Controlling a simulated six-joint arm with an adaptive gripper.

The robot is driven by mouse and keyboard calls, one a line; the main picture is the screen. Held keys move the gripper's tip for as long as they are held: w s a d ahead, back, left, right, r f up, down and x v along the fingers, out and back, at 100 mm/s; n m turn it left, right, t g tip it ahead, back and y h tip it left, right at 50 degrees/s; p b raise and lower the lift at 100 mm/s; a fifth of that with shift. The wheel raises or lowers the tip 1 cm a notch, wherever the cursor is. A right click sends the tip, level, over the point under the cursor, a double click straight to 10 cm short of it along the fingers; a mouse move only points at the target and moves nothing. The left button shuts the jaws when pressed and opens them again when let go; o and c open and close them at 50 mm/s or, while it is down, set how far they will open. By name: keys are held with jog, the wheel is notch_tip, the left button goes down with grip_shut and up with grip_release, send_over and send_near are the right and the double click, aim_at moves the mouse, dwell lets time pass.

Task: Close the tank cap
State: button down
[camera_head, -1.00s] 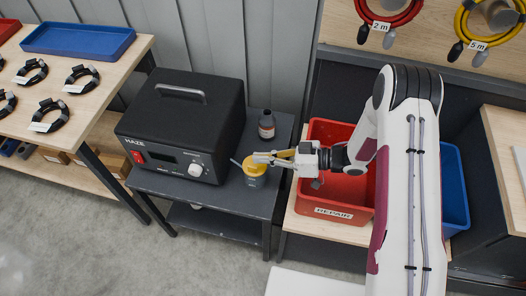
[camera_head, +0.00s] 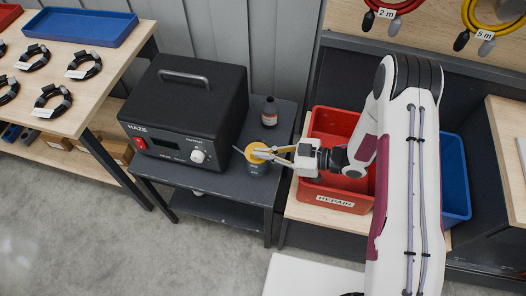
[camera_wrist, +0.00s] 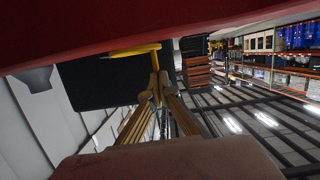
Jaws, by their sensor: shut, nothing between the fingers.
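The haze machine (camera_head: 185,112) is a black box with a grey handle, a red switch and a knob, standing on a small dark table. In front of its right side stands a small grey tank (camera_head: 258,168) with a yellow cap (camera_head: 256,156) at its top. My gripper (camera_head: 267,153) is shut and empty, reaching in from the right at the cap, with its fingers over part of it. I cannot tell whether they touch. In the wrist view my shut fingertips (camera_wrist: 157,84) are close to the yellow cap (camera_wrist: 133,50), seen edge-on. How far the cap is seated is unclear.
A dark bottle (camera_head: 269,111) stands behind the tank. A thin grey rod or tube shows at the tank's left. A red REPAIR tote (camera_head: 330,194) lies under my forearm, with a blue tote (camera_head: 454,180) to its right. A wooden table with coiled cables is at left.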

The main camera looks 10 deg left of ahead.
jog(key=shift+r, duration=0.15)
jog(key=d+r, duration=0.6)
jog(key=d, duration=0.3)
jog(key=shift+d, duration=0.35)
dwell(0.6)
jog(key=shift+w+r, duration=0.1)
jog(key=shift+w, duration=0.05)
dwell(0.4)
